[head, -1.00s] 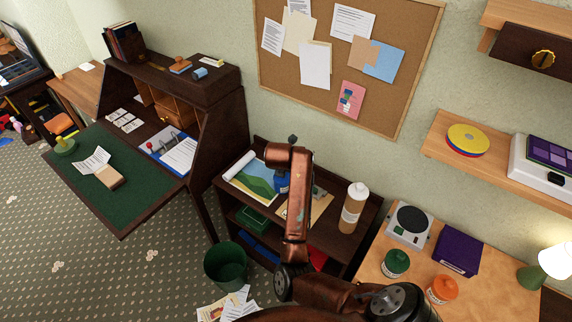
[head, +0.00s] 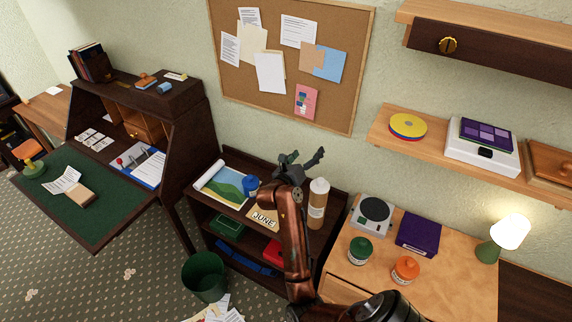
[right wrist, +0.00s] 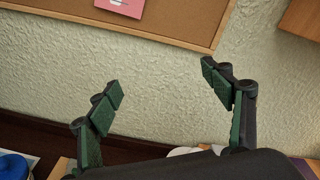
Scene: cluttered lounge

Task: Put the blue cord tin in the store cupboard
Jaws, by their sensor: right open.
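The blue tin (head: 251,186) stands on top of the low dark bookcase (head: 213,219), between a landscape picture and a "JUNE" sheet. Part of a blue round thing, likely the same tin, shows at the lower left corner of the right wrist view (right wrist: 14,166). My right gripper (head: 302,158) is open and empty, above the back of the bookcase, to the right of the tin and apart from it. In the right wrist view its spread fingers (right wrist: 165,88) face the bare wall. A dark wall unit with a yellow knob (head: 490,47) is at upper right; I cannot tell whether it is the store cupboard.
The side table (head: 455,273) holds a green tin (head: 359,250), an orange tin (head: 405,269), a purple box and a lit lamp (head: 505,236). A wall shelf (head: 406,146) is above it.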

